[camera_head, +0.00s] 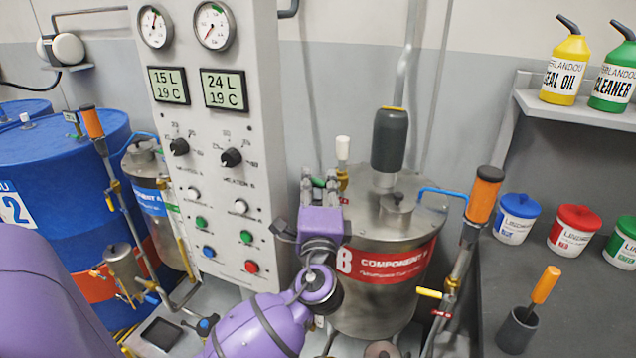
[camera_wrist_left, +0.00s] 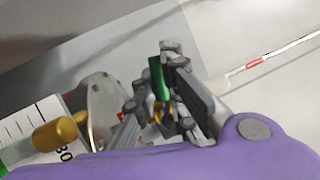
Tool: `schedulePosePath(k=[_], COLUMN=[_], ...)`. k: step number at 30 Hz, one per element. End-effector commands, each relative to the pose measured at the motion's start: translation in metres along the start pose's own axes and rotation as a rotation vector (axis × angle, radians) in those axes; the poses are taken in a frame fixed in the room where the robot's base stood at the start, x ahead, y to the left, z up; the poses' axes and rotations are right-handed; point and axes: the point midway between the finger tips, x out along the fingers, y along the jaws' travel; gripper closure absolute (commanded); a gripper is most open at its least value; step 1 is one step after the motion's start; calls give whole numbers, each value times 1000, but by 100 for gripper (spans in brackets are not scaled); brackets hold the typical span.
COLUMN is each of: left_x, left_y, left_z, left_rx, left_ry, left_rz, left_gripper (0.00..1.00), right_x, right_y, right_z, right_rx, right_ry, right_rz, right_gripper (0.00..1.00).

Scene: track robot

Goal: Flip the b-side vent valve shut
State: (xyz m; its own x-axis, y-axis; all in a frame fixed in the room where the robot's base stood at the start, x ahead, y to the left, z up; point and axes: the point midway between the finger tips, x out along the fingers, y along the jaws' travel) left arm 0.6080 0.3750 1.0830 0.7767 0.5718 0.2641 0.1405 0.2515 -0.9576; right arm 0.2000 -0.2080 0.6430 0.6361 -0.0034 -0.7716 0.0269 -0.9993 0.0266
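The b-side tank (camera_head: 385,295) is a steel drum with a red "COMPONENT B" label. At the left of its lid stands a brass vent fitting (camera_head: 343,180) with a white top. A small green lever (camera_head: 318,183) shows beside it. My left gripper (camera_head: 320,187) is at this lever, its fingers hiding most of the valve. In the left wrist view the green lever (camera_wrist_left: 158,78) stands between the two fingers of the left gripper (camera_wrist_left: 155,85), which are apart. Whether a finger touches it I cannot tell. My right gripper is out of view.
The grey control panel (camera_head: 215,130) stands close at the left of my gripper. A dark motor (camera_head: 389,140) rises from the lid. An orange-handled dispenser (camera_head: 484,195) stands at the right. A bench (camera_head: 580,310) with several small tubs lies further right.

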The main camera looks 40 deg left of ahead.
Motion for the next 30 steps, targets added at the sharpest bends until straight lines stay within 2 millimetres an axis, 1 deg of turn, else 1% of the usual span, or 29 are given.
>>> schedulePosePath(k=[5,12,15,24,25,29,30], left_x=[0,-1,-2,-2,-2,-2,-2], left_y=[0,5,7,9,9,9,9], left_z=[0,0,-1,-1,-1,-1,-1], left_rx=[-17,-164,-201,-210,-209,-208,-208], left_ry=[-3,-36,-43,-44,-44,-44,-44], left_rz=[7,76,92,97,97,97,97], left_gripper=[100,100,100,100,87,70,70], right_x=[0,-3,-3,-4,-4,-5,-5], right_y=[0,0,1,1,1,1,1], right_z=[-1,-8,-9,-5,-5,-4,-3], right_rx=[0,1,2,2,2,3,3], right_ry=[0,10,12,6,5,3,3], right_rz=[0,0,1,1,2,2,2], right_gripper=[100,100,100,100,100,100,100])
